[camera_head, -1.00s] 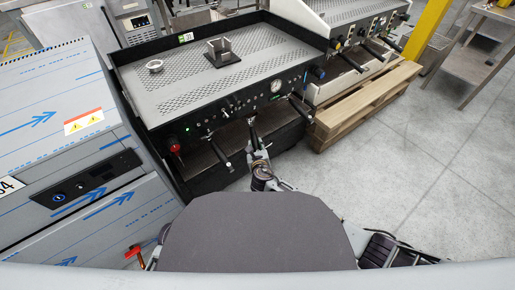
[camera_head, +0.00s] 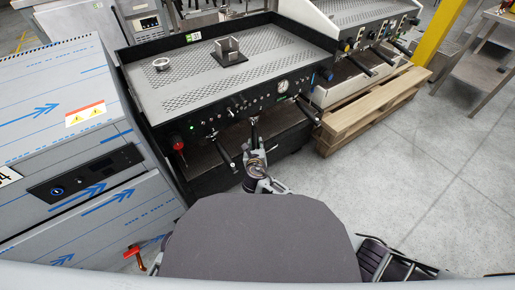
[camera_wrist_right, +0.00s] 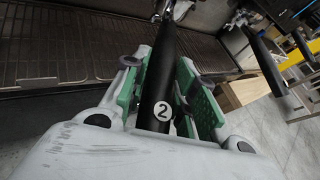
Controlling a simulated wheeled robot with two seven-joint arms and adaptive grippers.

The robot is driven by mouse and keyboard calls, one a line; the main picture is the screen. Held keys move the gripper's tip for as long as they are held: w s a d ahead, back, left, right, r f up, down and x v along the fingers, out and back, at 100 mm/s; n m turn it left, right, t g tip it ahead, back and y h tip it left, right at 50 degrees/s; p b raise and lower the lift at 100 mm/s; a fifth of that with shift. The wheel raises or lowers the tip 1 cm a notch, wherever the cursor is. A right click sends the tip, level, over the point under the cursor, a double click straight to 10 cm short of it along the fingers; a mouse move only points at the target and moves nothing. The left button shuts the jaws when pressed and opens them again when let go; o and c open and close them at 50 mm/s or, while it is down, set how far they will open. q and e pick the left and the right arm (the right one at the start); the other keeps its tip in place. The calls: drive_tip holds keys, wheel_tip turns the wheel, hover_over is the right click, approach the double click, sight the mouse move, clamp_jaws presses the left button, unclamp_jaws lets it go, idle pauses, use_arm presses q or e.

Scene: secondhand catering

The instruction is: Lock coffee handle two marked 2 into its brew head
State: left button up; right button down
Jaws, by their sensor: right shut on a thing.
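Coffee handle two (camera_wrist_right: 158,75) is a black bar with a white round "2" label, seen in the right wrist view. My right gripper (camera_wrist_right: 161,92) is shut on it, with green pads on both sides. In the head view my right gripper (camera_head: 255,158) is at the front of the black coffee machine (camera_head: 150,100), near its middle. The handle's far end (camera_head: 254,124) points up to the machine's front. The brew head is mostly hidden under the front panel, and I cannot tell whether the handle is seated. My left gripper is not in view.
Other black handles stick out left (camera_head: 225,154) and right (camera_head: 308,110) of mine. The right one also shows in the wrist view (camera_wrist_right: 264,62). A drip tray (camera_wrist_right: 60,62) lies below. A film-wrapped steel unit (camera_head: 60,150) stands left. A wooden pallet (camera_head: 375,105) and open floor are right.

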drive_tip(key=shift+w+a+r, duration=0.15)
drive_tip(key=shift+a+r, duration=0.2)
drive_tip(key=shift+a, duration=0.05)
idle(0.5)
drive_tip(key=shift+r+p, duration=1.05)
drive_tip(key=shift+p, duration=0.5)
drive_tip(key=shift+r+p, duration=0.25)
drive_tip(key=shift+p, duration=0.35)
idle(0.9)
drive_tip(key=shift+w+d+n+y+p, duration=0.1)
drive_tip(key=shift+d+n+y+p, duration=0.35)
drive_tip(key=shift+d+p, duration=0.6)
idle(1.3)
drive_tip(key=shift+w+d+n+y+p, duration=0.15)
drive_tip(key=shift+d+n+y+p, duration=0.3)
drive_tip(key=shift+y+p, duration=0.35)
idle(0.9)
